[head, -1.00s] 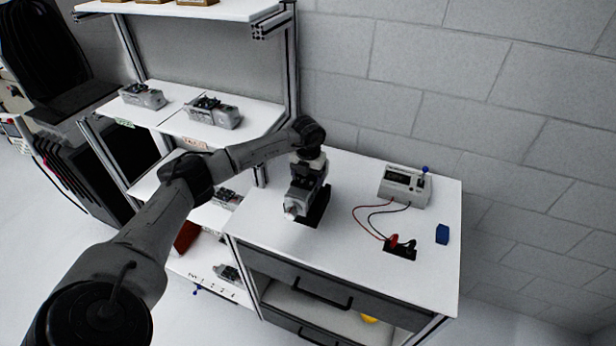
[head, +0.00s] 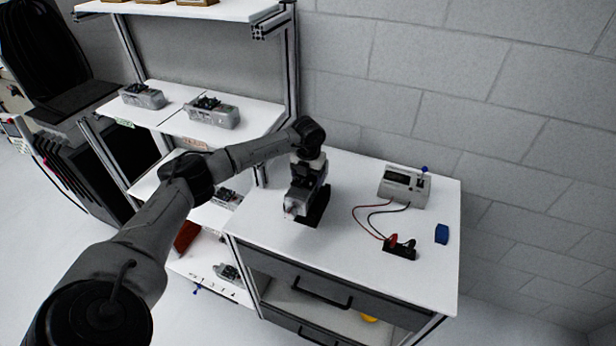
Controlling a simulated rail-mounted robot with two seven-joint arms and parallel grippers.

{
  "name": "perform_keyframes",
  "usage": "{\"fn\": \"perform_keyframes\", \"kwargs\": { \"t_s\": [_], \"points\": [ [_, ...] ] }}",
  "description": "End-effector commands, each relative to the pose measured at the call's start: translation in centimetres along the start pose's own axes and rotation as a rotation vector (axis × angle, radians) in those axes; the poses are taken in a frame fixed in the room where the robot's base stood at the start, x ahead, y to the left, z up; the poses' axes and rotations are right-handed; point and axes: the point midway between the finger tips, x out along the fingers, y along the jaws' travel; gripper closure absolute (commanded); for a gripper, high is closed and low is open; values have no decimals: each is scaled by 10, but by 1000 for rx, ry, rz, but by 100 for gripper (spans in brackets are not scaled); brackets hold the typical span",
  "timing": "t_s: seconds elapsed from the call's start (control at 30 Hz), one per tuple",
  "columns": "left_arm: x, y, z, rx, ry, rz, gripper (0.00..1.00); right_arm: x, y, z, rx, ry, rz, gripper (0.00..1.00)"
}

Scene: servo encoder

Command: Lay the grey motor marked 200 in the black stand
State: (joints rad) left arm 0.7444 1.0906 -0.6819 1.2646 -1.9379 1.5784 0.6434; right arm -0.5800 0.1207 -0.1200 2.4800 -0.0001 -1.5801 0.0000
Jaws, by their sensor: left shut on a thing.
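The grey motor (head: 297,204) is at the left part of the white bench top, in or just above the black stand (head: 319,210). My left gripper (head: 304,183) points down from above and is shut on the motor. The motor and gripper hide much of the stand, and I cannot tell whether the motor touches it. The 200 mark cannot be read at this size. My right gripper does not show.
A grey meter (head: 404,186) with red and black leads stands at the back right of the bench (head: 352,262). A black clip block (head: 400,250) and a blue block (head: 441,234) lie on the right.

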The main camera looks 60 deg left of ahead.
Motion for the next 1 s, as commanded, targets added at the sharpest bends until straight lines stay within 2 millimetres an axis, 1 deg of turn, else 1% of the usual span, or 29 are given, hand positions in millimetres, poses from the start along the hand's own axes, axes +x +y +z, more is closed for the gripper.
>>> {"fn": "perform_keyframes", "kwargs": {
  "t_s": [0.03,0.53,1.0],
  "points": [
    [-2,0,1,-1,-4,-3,68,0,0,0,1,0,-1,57],
    [6,0,1,-1,-4,-3,68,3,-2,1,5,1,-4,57],
    [13,0,1,-1,-3,-2,68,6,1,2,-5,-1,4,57]
  ]
}}
